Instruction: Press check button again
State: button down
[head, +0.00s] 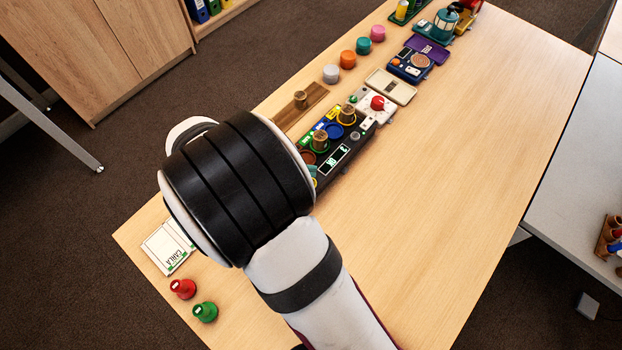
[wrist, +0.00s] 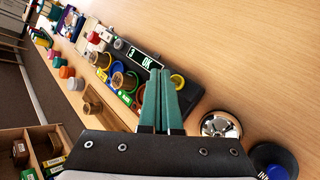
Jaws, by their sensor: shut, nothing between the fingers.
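A black sorting panel (head: 358,148) lies on the table with coloured rings, and brown cylinders stand in some of them. Its display (wrist: 144,59) reads "3 OK" in the wrist view. Beside the panel is a white box with a red round button (head: 377,103). I cannot tell for sure which control is the check button. My gripper (wrist: 160,74) is shut and empty, its teal fingertips together over the panel's near end in the wrist view. In the head view my arm hides the gripper and the panel's near end.
A wooden strip (wrist: 97,104) with a brown cylinder lies beside the panel. A chrome bell-like object (wrist: 220,125) and a blue-domed one (wrist: 277,171) stand at the near end. Cards (head: 166,248) and red (head: 183,288) and green (head: 205,311) pieces lie front left. The table's right side is clear.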

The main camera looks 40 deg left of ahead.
notch_tip(320, 180, up, 4)
jog(key=shift+f, duration=0.25)
dwell(0.6)
jog(key=w+d+r+m+g, duration=0.1)
jog(key=d+r+m+g, duration=0.1)
jog(key=d+m, duration=0.35)
jog(key=w+d+r+m+g+h, duration=0.1)
jog(key=d+r+m+g, duration=0.15)
jog(key=d, duration=0.55)
jog(key=w+d+r+m+g, duration=0.1)
jog(key=d+r+m+g, duration=0.1)
jog(key=d+m, duration=0.35)
jog(key=s+d+r+m+g+y, duration=0.2)
jog(key=s+d+m+y, duration=0.4)
jog(key=s+d+m, duration=0.4)
jog(key=s+m, duration=0.1)
jog(key=m, duration=0.3)
jog(key=shift+s+d+r+y, duration=0.25)
jog(key=shift+s+d+y, duration=0.05)
jog(key=shift+d, duration=0.05)
